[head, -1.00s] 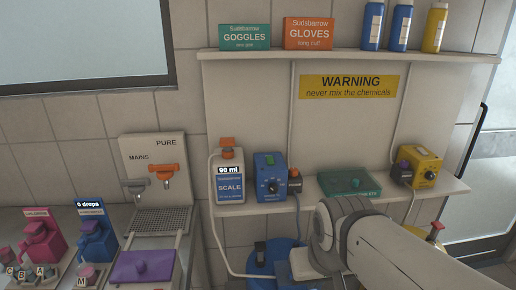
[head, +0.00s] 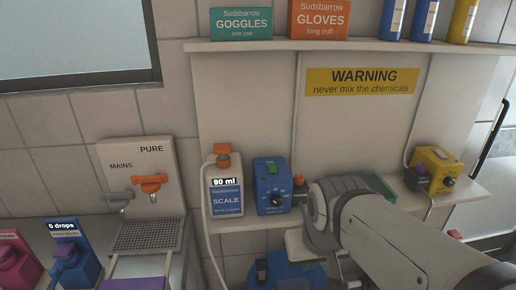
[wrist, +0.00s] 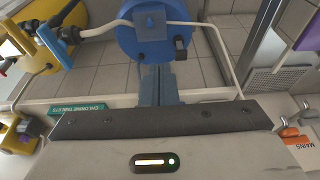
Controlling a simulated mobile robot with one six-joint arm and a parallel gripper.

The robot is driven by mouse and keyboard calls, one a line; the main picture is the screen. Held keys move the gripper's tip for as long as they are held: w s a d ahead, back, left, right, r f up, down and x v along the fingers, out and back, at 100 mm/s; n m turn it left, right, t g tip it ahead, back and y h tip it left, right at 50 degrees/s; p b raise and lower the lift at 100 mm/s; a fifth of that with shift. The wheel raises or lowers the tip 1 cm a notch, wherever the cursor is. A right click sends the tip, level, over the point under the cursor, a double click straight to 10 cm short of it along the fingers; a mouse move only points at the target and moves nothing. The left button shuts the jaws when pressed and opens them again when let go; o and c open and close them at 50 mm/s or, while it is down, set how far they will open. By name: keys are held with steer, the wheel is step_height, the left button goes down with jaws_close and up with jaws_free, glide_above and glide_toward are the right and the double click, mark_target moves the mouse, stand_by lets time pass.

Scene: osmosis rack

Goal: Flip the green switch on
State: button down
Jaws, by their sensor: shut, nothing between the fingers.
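The green switch (head: 271,168) is on the upper front of a blue dial box (head: 270,197), which stands upright on the lower shelf in the head view. I cannot tell which way the switch is set. My gripper (head: 298,243) is below and to the right of the blue box, its fingertips not clearly seen in the head view. In the wrist view my gripper (wrist: 163,75) is shut and empty, its fingers pointing toward a blue drum (wrist: 150,25). The switch and blue box do not show in the wrist view.
A white SCALE bottle (head: 225,190) stands left of the blue box, and an orange-topped plug sits at its right. A yellow dial box (head: 433,170) is farther right on the shelf (head: 470,190). The blue drum (head: 285,276) is below. Taps (head: 150,183) are at left.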

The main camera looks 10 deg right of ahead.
steer(key=w+r, duration=0.5)
steer(key=w, duration=0.3)
steer(key=w+r, duration=0.4)
steer(key=w, duration=0.3)
step_height(320, 180, up, 5)
steer(key=p, duration=0.1)
glide_above(271, 164)
steer(key=s, duration=0.5)
steer(key=shift+w+r+t, duration=0.1)
steer(key=shift+r+t, duration=0.05)
steer(key=shift+t, duration=0.25)
steer(key=x, duration=0.4)
steer(key=p+x, duration=0.1)
steer(key=x, duration=0.4)
steer(key=p+x, duration=0.1)
steer(key=x, duration=0.3)
steer(key=shift+s+f, duration=0.3)
steer(key=shift+s, duration=0.05)
steer(key=shift+w+f, duration=0.1)
steer(key=shift+f, duration=0.2)
steer(key=shift+f, duration=0.1)
